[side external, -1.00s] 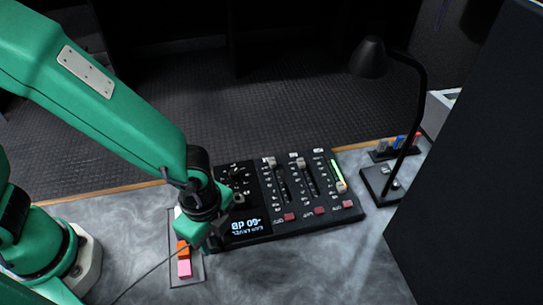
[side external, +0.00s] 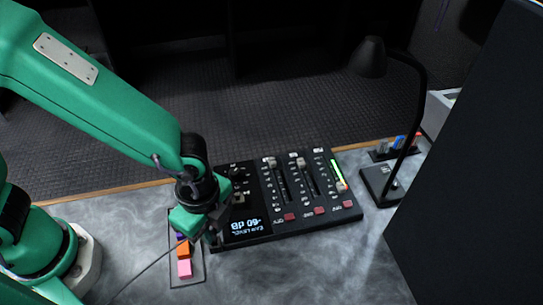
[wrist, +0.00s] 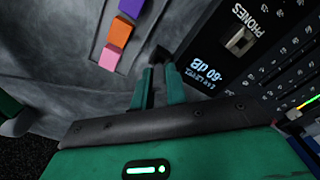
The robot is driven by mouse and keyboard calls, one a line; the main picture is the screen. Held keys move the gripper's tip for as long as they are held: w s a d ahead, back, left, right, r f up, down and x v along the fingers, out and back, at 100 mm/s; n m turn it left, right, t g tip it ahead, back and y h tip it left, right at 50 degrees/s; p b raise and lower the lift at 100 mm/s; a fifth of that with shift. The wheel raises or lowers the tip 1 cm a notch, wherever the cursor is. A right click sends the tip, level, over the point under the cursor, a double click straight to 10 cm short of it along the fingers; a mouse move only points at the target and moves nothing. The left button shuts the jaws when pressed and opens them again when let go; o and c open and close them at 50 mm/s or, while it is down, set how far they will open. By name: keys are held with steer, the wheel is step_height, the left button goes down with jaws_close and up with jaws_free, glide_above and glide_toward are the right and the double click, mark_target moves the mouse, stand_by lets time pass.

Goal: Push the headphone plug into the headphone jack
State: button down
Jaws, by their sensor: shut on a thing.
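My gripper (side external: 207,232) is shut on the headphone plug, beside the mixer's near left corner in the side view. In the wrist view the green fingers (wrist: 158,84) are close together, with the dark plug (wrist: 160,55) at their tips. A thin cable (side external: 150,265) runs from the gripper toward the lower left. The black mixer (side external: 285,222) lies on the grey desk. Its headphone jack (wrist: 238,42) shows as a light metal fitting beside the PHONES label, apart from the plug. It also shows in the side view (side external: 239,198).
A strip with purple, orange (side external: 183,250) and pink (side external: 184,268) blocks lies left of the mixer, close to my gripper. A black desk lamp (side external: 380,180) stands right of the mixer. Faders and knobs rise from the mixer. The desk in front is clear.

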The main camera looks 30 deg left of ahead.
steer(key=shift+r, duration=3.8)
steer(key=w+a+r, duration=0.1)
steer(key=w, duration=0.9)
steer(key=shift+a+r, duration=0.15)
steer(key=shift+r, duration=0.2)
steer(key=shift+f, duration=0.25)
steer(key=shift+f, duration=2.7)
steer(key=shift+f, duration=1.6)
steer(key=c, duration=1.3)
jaws_free()
steer(key=shift+w+r, duration=0.1)
